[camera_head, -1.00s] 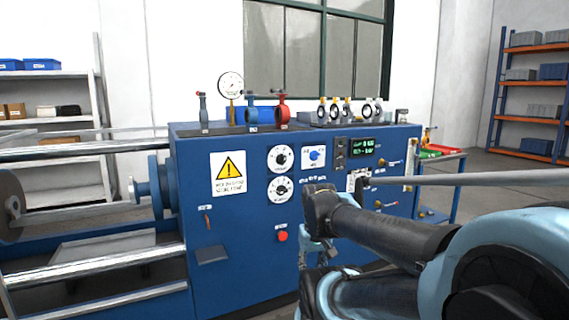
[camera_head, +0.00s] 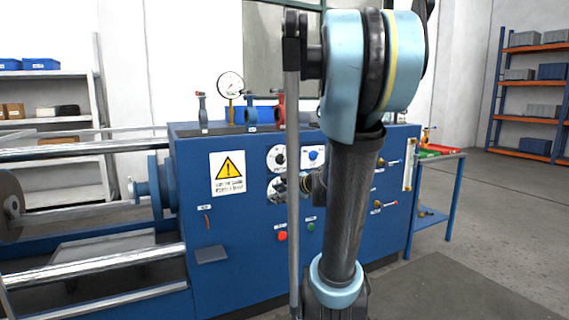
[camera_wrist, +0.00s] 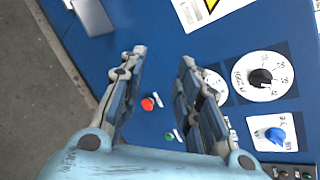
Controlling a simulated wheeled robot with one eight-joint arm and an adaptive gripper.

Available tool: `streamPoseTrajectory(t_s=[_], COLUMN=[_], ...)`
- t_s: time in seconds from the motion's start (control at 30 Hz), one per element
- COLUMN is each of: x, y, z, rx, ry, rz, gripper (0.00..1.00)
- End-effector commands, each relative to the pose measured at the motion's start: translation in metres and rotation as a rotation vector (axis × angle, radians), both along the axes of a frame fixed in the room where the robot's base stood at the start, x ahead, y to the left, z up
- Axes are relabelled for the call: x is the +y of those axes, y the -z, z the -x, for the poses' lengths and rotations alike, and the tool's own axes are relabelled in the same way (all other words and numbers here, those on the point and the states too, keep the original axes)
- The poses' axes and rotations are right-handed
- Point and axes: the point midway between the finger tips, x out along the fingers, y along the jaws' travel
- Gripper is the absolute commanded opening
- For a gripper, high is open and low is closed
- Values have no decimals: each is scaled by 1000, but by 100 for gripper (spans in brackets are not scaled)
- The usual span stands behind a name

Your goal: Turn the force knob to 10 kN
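The blue panel has two white round dials with dark knobs. The upper dial (camera_head: 277,158) is partly covered by my arm's rod, and it shows whole in the wrist view (camera_wrist: 262,77). The lower dial (camera_head: 274,187) is partly hidden by my arm and gripper; in the wrist view (camera_wrist: 216,86) a finger covers part of it. I cannot read which dial is force. My gripper (camera_wrist: 163,57) is open and empty, its fingers apart before the panel. In the head view it is small, near the lower dial, mostly behind my arm.
A blue knob (camera_wrist: 275,135) on a white plate sits beside the upper dial. A red button (camera_wrist: 148,104) and a green button (camera_wrist: 169,136) lie below the dials. A warning sign (camera_head: 228,172) is to the left. A gauge (camera_head: 230,86) and valves stand on top.

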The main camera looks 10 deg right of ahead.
Motion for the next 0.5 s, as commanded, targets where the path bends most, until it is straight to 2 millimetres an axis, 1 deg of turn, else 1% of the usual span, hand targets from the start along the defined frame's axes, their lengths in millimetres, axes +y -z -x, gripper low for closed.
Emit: streamPoseTrajectory(t_s=[0.03, 0.1, 0.17, 0.3, 0.4, 0.5], x=[-9, -20, -32, -64, -86, -103], y=[-8, -19, -27, -43, -50, -54], z=[-17, -38, -55, -89, -106, -118], rx=[9, 25, 39, 73, 93, 108], ry=[63, 152, 223, 363, 435, 481], rz=[-97, -254, -390, -699, -889, -1030], gripper=[31, 31, 31, 31, 31, 31])
